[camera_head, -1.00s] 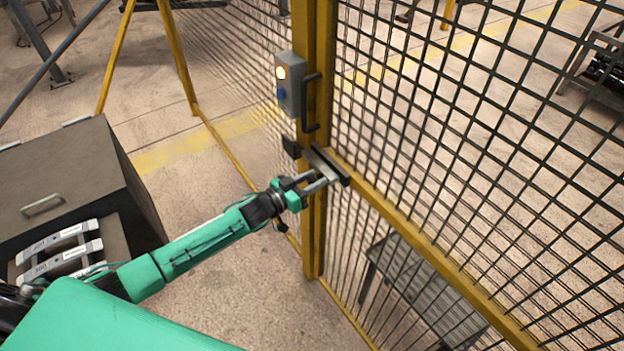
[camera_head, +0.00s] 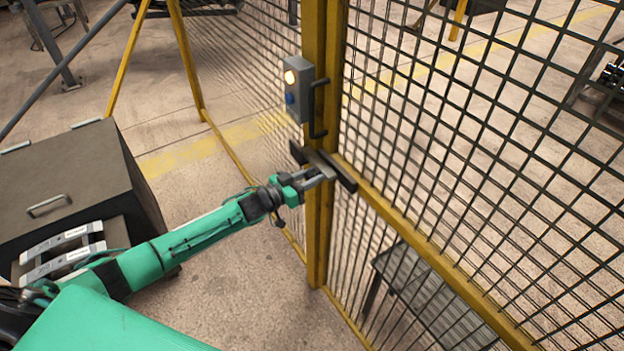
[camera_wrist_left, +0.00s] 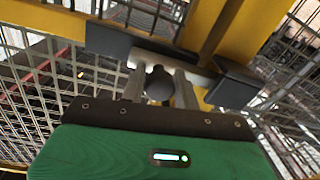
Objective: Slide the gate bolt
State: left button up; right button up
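The gate bolt (camera_wrist_left: 205,72) is a pale metal bar with a dark round knob (camera_wrist_left: 160,86), between two dark blocks at the yellow post. In the head view the bolt (camera_head: 317,159) sits where the post meets the mesh gate. My left gripper (camera_head: 318,180) reaches it from the left. In the left wrist view, the fingers of my left gripper (camera_wrist_left: 160,90) stand on both sides of the knob with no clear gap, so it looks shut on it. The fingers partly hide the bar. My right gripper is not in view.
A grey box with a lit button (camera_head: 298,88) and a dark handle (camera_head: 319,110) are on the yellow post (camera_head: 316,225) above the bolt. The mesh gate (camera_head: 450,140) fills the right. A dark cabinet (camera_head: 75,165) stands at the left. Open floor (camera_head: 235,295) lies below my arm.

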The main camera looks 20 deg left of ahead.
pick_arm(q)
jog(key=shift+s, duration=0.1)
jog(key=shift+s+a+f, duration=0.15)
jog(key=shift+s+a, duration=0.05)
jog(key=shift+s, duration=0.05)
jog(key=shift+b+v, duration=2.15)
jog(key=shift+v, duration=4.35)
